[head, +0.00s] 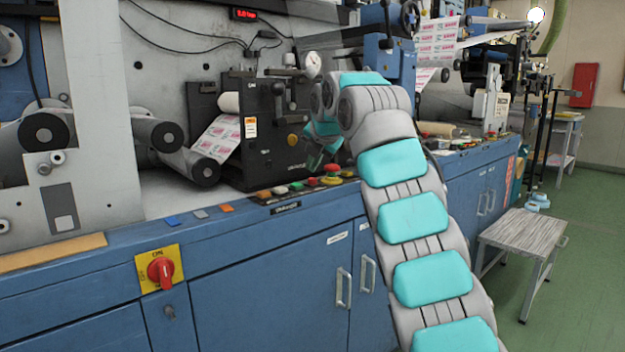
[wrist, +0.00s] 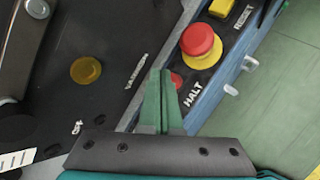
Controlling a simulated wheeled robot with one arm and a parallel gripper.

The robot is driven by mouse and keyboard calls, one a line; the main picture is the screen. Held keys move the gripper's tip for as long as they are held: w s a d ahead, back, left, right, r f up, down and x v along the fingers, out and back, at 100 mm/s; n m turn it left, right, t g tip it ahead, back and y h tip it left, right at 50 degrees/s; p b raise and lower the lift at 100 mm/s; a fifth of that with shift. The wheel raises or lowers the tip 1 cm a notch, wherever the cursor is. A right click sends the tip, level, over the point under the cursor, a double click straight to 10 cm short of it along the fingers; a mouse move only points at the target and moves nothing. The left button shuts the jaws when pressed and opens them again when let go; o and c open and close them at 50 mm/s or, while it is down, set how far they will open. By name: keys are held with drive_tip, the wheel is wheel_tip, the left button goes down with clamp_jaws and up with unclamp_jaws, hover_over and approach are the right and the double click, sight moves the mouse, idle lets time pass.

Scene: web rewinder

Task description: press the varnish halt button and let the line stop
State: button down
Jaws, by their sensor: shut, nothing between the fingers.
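The varnish unit is a black box (head: 262,130) on the blue cabinet; its face (wrist: 95,75) with the VARNISH lettering fills the left of the wrist view. A red button (wrist: 177,79) beside the HALT label is partly hidden behind my gripper's fingers. My gripper (wrist: 161,74) has its green fingers together with nothing between them, tips over the edge of that button. I cannot tell whether they touch it. In the head view my gripper (head: 322,150) is beside the black box, above the button row, partly hidden by my arm.
A larger red mushroom button (wrist: 198,40) on a yellow collar sits close beyond the halt button, with a yellow button (wrist: 221,8) by the RESET label further on. A red rotary switch (head: 160,271) is on the cabinet front. A small table (head: 520,232) stands at right.

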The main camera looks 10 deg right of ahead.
drive_tip(key=shift+f, duration=0.1)
drive_tip(key=shift+f+b, duration=0.3)
drive_tip(key=shift+b, duration=0.15)
drive_tip(key=shift+f+b, duration=0.5)
drive_tip(key=shift+f, duration=0.05)
idle(0.6)
drive_tip(key=shift+r, duration=0.15)
drive_tip(key=shift+r+p, duration=0.8)
drive_tip(key=shift+p, duration=0.2)
drive_tip(key=shift+r, duration=0.1)
wheel_tip(320, 180, up, 5)
drive_tip(key=p, duration=0.5)
idle(0.4)
